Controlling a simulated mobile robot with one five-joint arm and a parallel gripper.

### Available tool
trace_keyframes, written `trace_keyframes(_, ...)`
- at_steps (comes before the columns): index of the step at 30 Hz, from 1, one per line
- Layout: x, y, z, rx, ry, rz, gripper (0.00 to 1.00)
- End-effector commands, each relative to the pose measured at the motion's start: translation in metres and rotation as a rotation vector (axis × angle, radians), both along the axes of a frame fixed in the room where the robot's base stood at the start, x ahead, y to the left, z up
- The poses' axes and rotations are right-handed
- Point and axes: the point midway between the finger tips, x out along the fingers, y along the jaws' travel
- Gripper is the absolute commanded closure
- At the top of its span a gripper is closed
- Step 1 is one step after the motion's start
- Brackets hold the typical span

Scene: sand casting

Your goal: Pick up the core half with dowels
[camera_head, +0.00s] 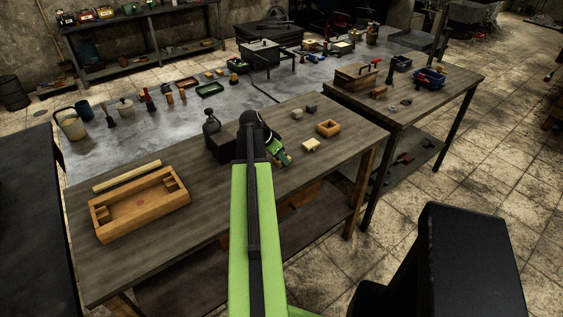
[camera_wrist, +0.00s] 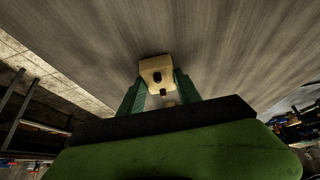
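A small pale cream block (camera_head: 311,146), which looks like the core half, lies on the wooden workbench just right of my gripper (camera_head: 286,160). In the wrist view, a cream block (camera_wrist: 150,66) with dark peg-like marks on its face sits at the tips of my gripper (camera_wrist: 159,80). The two green fingers are spread apart, one on each side of it. I cannot tell whether they touch it. A small pale piece also shows lower between the fingers. My arm hides part of the bench in the head view.
A small wooden box (camera_head: 328,128) and two grey blocks (camera_head: 297,113) lie behind the cream block. A black block (camera_head: 222,148) and dark bottle (camera_head: 211,124) stand left of my arm.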

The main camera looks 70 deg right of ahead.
Motion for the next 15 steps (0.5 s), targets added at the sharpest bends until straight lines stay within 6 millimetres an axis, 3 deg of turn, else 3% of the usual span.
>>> trace_keyframes(1, 0.0002, 0.0001, 0.0, 0.0, 0.0, 0.0, 0.7)
trace_keyframes(8, 0.0005, 0.0003, -0.0001, 0.0, 0.0, 0.001, 1.0)
trace_keyframes(15, 0.0008, 0.0004, 0.0005, 0.0, 0.0, 0.001, 1.0)
